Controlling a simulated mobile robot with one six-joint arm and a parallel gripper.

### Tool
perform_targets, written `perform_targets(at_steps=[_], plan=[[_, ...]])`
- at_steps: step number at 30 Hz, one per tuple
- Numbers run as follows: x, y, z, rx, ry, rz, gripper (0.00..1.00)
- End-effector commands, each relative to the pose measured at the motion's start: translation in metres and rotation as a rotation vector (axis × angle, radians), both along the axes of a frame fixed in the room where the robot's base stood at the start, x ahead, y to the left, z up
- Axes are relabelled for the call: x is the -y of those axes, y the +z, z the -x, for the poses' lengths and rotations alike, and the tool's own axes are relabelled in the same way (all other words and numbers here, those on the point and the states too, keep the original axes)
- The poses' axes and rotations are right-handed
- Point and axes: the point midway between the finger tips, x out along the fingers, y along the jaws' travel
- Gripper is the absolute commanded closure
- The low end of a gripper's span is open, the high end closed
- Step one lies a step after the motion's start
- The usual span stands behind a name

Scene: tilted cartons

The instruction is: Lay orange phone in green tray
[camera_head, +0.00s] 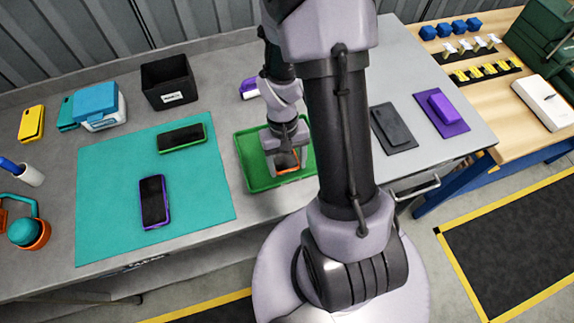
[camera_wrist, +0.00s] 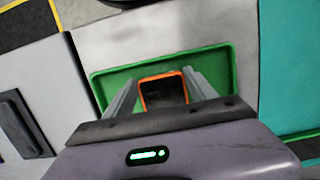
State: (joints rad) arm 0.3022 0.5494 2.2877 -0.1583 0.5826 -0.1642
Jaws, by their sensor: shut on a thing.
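The green tray (camera_head: 252,168) lies on the grey workbench, just right of the teal mat, partly hidden by my arm. It also shows in the wrist view (camera_wrist: 216,57). My gripper (camera_head: 284,165) is over the tray and shut on the orange phone (camera_head: 288,169). In the wrist view the phone (camera_wrist: 163,92), with an orange edge and a dark face, sits between both fingers of my gripper (camera_wrist: 160,95). The phone appears inside the tray's outline; I cannot tell whether it touches the tray floor.
A green-edged phone (camera_head: 181,138) and a purple-edged phone (camera_head: 154,202) lie on the teal mat (camera_head: 105,180). A black bin (camera_head: 168,82) stands behind the mat. A dark phone on a grey pad (camera_head: 393,127) and a purple one on a purple pad (camera_head: 442,113) lie right of my arm.

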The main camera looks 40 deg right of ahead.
Motion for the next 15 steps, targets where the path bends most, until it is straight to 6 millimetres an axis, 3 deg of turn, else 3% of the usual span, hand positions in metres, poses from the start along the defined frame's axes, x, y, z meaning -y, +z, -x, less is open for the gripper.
perform_targets(at_steps=[1, 15], plan=[[-0.0002, -0.011, 0.0001, -0.001, 0.0, 0.0, 0.92], [-0.0007, -0.018, -0.0003, 0.001, -0.002, 0.001, 0.92]])
